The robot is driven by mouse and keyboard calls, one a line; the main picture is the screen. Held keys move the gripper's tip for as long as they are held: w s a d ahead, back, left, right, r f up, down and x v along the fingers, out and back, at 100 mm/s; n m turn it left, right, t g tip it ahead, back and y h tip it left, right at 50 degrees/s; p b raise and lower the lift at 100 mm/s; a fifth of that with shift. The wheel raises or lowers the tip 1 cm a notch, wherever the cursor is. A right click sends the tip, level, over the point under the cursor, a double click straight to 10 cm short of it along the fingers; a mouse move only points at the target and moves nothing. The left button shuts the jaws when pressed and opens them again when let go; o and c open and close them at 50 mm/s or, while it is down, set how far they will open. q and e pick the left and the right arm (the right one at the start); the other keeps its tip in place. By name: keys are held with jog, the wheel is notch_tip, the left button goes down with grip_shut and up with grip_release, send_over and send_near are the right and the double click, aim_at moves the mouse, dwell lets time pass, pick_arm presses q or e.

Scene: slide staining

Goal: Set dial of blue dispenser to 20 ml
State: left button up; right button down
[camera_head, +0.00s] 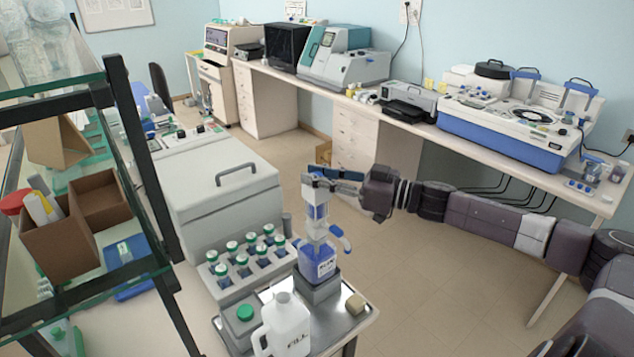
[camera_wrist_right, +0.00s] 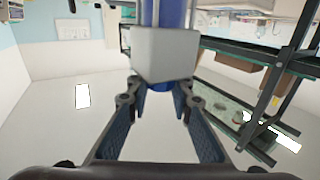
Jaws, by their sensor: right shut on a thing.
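The blue dispenser (camera_head: 318,262) is a bottle with blue liquid and a clear upper cylinder. It stands upright on a grey block on the small metal-topped table, with a blue spout at its right. My right gripper (camera_head: 322,184) reaches in from the right and is shut on the dispenser's upper part. In the right wrist view, the fingers (camera_wrist_right: 157,92) close at a blue part under a pale block (camera_wrist_right: 165,55) of the dispenser. The dial's setting cannot be read. My left gripper is not in view.
A white jug marked FILL (camera_head: 286,328) stands in front of the dispenser. A glass shelf unit (camera_head: 88,280) stands at the left.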

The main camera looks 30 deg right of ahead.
jog(key=shift+w+n+g+y+b, duration=0.1)
jog(key=shift+n+g+y+b, duration=0.3)
jog(key=shift+n+g+y, duration=0.4)
jog(key=shift+r+n+g+y, duration=0.1)
jog(key=shift+n+g+y, duration=0.2)
jog(key=shift+y, duration=0.3)
jog(key=shift+n+g+y, duration=0.5)
jog(key=shift+g, duration=0.1)
jog(key=c, duration=1.7)
grip_release()
jog(key=v, duration=1.2)
